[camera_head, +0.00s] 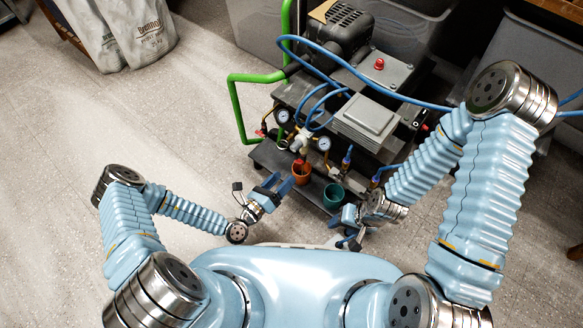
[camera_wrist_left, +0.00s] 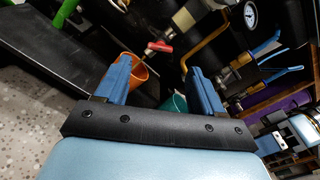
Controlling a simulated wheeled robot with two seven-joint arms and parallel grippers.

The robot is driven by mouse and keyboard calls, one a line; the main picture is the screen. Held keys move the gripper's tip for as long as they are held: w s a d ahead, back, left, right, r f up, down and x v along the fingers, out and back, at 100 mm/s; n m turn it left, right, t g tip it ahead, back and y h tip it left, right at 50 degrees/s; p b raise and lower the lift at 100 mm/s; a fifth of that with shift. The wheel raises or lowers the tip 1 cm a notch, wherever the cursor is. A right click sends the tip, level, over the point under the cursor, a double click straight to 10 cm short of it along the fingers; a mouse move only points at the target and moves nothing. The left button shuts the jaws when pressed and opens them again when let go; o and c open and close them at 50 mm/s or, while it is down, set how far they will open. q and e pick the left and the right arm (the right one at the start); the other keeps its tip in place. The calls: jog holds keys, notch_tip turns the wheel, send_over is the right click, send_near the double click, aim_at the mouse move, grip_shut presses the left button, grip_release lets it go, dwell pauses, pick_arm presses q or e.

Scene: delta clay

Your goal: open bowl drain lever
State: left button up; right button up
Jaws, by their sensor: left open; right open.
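A small red lever (camera_wrist_left: 160,47) sits on a brass fitting in the left wrist view, just beyond and between my left fingertips. An orange cup (camera_head: 301,174) stands below the fittings on the dark lower shelf; it also shows in the left wrist view (camera_wrist_left: 136,70), partly behind one finger. My left gripper (camera_head: 277,184) is open and empty, close to the cup's left side. Its fingers in the left wrist view (camera_wrist_left: 158,72) are apart, touching nothing that I can see. My right gripper (camera_head: 346,228) is open near the green cup, its fingers small in view.
A green cup (camera_head: 333,195) stands right of the orange one. Pressure gauges (camera_head: 283,116), blue hoses and a green pipe (camera_head: 237,105) crowd the machine above. A black motor (camera_head: 340,35) is on top. Open floor (camera_head: 180,120) lies to the left.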

aim_at(297, 163)
pick_arm(q)
jog(key=v, duration=0.6)
jog(key=shift+s, duration=0.15)
jog(key=shift+a, duration=0.1)
jog(key=x, duration=1.3)
jog(key=shift+p, duration=0.4)
jog(key=c, duration=1.1)
jog(key=shift+o, duration=0.2)
